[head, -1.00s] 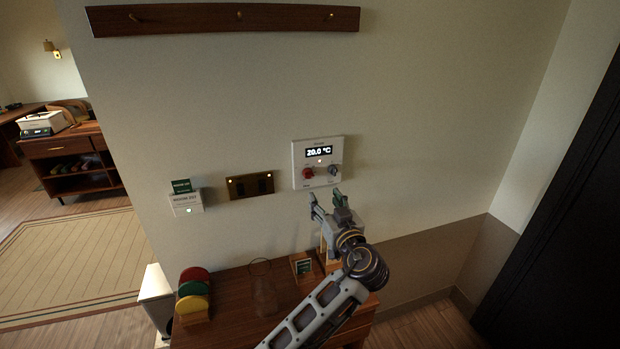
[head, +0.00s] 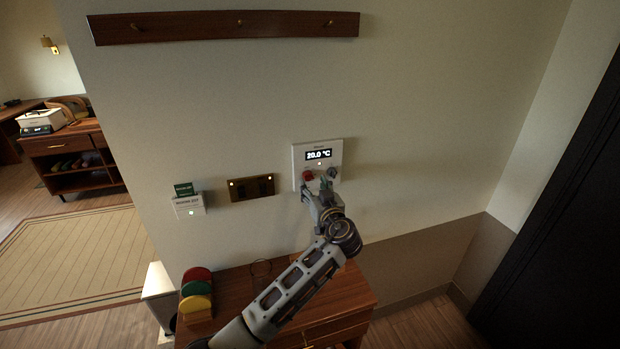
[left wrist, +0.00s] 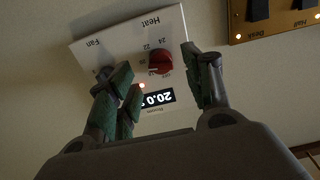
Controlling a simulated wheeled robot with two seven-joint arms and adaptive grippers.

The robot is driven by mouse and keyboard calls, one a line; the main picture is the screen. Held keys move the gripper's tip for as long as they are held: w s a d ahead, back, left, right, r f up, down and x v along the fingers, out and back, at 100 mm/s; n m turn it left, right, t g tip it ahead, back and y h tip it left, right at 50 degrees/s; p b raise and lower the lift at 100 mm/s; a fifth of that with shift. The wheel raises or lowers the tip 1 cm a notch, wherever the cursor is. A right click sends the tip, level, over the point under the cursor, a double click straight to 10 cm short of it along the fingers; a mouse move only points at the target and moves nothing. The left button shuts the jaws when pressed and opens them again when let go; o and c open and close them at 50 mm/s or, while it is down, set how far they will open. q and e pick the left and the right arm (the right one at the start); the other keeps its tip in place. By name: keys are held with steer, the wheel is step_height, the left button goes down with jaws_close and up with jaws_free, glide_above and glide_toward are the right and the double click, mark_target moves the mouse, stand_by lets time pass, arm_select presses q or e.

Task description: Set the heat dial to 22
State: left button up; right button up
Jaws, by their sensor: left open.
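The white thermostat panel (head: 298,152) is on the wall, its display (head: 319,154) reading 20.0 °C. The red heat dial (head: 308,176) is at its lower left; a grey fan dial (head: 333,173) is at its lower right. In the left wrist view the panel (left wrist: 88,38) appears upside down, and the red dial (left wrist: 160,62) shows between the open fingers of my left gripper (left wrist: 166,70). Marks 22 and 24 show beside the dial. My left gripper (head: 317,190) is open just below the dials; contact with the red dial cannot be told. My right gripper is out of view.
A brass switch plate (head: 251,187) and a white card holder (head: 189,206) are on the wall to the left. Below is a wooden cabinet (head: 345,290) with coloured discs (head: 196,290) on it. The wall right of the panel is clear.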

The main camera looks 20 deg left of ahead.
mark_target(310, 180)
arm_select(q)
steer(key=shift+p+x, duration=0.55)
steer(key=shift+x, duration=1.5)
steer(key=shift+c, duration=0.3)
steer(key=c, duration=0.9)
